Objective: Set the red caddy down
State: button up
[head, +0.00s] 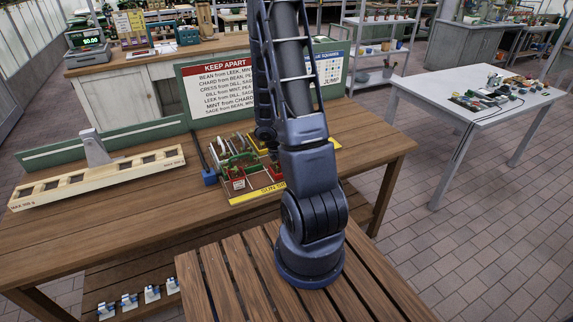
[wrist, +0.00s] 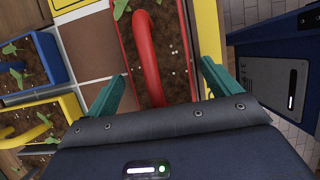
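The red caddy (wrist: 121,42) is an open box of dark soil with seedlings and a thick red arched handle (wrist: 147,65). In the wrist view it lies below my gripper (wrist: 163,72), beside a yellow edge. The two green fingers are wide apart, one on each side of the handle, with gaps between them and it. The caddy's near end is hidden by the gripper body. In the head view my arm hides the gripper, and I cannot tell which red box beside the arm is this caddy.
A blue caddy (wrist: 58,60) and a yellow caddy (wrist: 72,105) stand to the left in the wrist view. The yellow-edged tray (head: 262,193) sits on the wooden table before the "KEEP APART" sign (head: 224,85). A long pale slotted rack (head: 100,178) lies left on the table.

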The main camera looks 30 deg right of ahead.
jog(key=s+a+r+m+t, duration=0.1)
jog(key=s+a+r+m, duration=0.15)
jog(key=r, duration=0.65)
jog(key=s+a+r+m+y, duration=0.15)
jog(key=r+m, duration=0.25)
jog(key=r, duration=0.5)
jog(key=s+a+r+m+t+h, duration=0.1)
jog(key=s+a+r+m, duration=0.15)
jog(key=r, duration=0.55)
jog(key=s+a+r+m+t+y, duration=0.2)
jog(key=s+a+r+m+y, duration=0.2)
jog(key=s+r+m, duration=0.5)
notch_tip(320, 180, up, 2)
jog(key=shift+s+a+r+t, duration=0.1)
jog(key=shift+s+a+t, duration=0.35)
jog(key=shift+a, duration=0.6)
